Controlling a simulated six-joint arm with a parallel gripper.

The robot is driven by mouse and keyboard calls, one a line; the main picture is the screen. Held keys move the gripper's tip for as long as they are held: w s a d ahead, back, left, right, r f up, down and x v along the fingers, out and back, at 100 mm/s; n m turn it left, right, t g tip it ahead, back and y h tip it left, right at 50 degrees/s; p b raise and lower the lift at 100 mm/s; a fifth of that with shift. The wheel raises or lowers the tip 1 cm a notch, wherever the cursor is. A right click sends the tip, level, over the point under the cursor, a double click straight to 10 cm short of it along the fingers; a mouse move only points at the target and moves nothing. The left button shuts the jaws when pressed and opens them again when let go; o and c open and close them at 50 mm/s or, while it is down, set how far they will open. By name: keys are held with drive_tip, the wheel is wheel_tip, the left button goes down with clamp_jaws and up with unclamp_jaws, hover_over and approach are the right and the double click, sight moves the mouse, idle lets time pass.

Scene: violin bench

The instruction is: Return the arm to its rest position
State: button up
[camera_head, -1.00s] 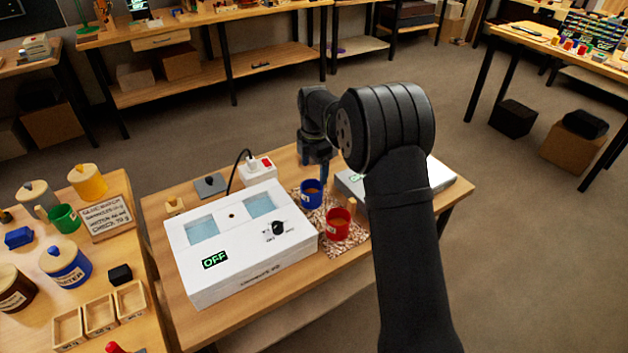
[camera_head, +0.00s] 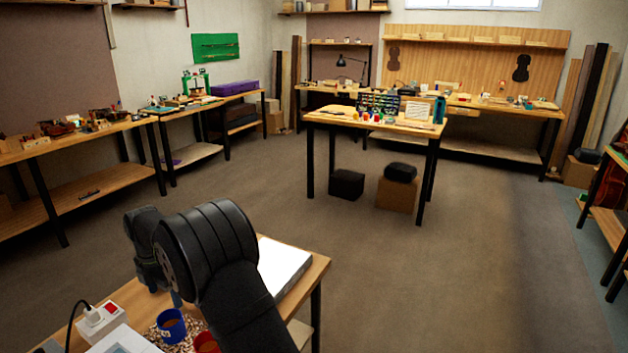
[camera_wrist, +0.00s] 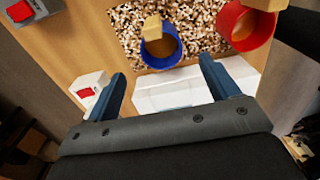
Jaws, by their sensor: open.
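My arm (camera_head: 215,255) reaches over the small wooden table (camera_head: 133,296) at the lower left of the head view, bent at a thick black joint. My gripper is mostly hidden behind the arm there. In the wrist view my gripper (camera_wrist: 162,68) shows two blue fingers spread apart, with nothing held between them. A blue cup (camera_wrist: 160,55) is in view beyond the fingertips, and a red cup (camera_wrist: 241,30) is at the upper right. Both cups also show in the head view, the blue one (camera_head: 170,328) beside the red one (camera_head: 206,343).
A speckled mat (camera_wrist: 195,40) lies by the cups. A white box (camera_head: 283,264) is right of the arm. A white socket block with a red switch (camera_head: 101,318) stands left. Another table (camera_head: 395,122) with small items stands farther back, with open floor (camera_head: 400,270) between.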

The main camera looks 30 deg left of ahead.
sight(172, 317)
wheel_tip(172, 317, down, 9)
drive_tip(key=shift+f, duration=0.1)
drive_tip(key=shift+r, duration=1.75)
drive_tip(key=shift+r, duration=4)
wheel_tip(172, 317, down, 12)
wheel_tip(172, 317, up, 11)
drive_tip(key=s+d+r+m, duration=0.5)
drive_tip(key=s+d+m, duration=0.25)
drive_tip(key=m, duration=1.05)
drive_tip(key=s+a+f, duration=0.4)
drive_tip(key=s, duration=0.2)
drive_tip(key=shift+a, duration=0.2)
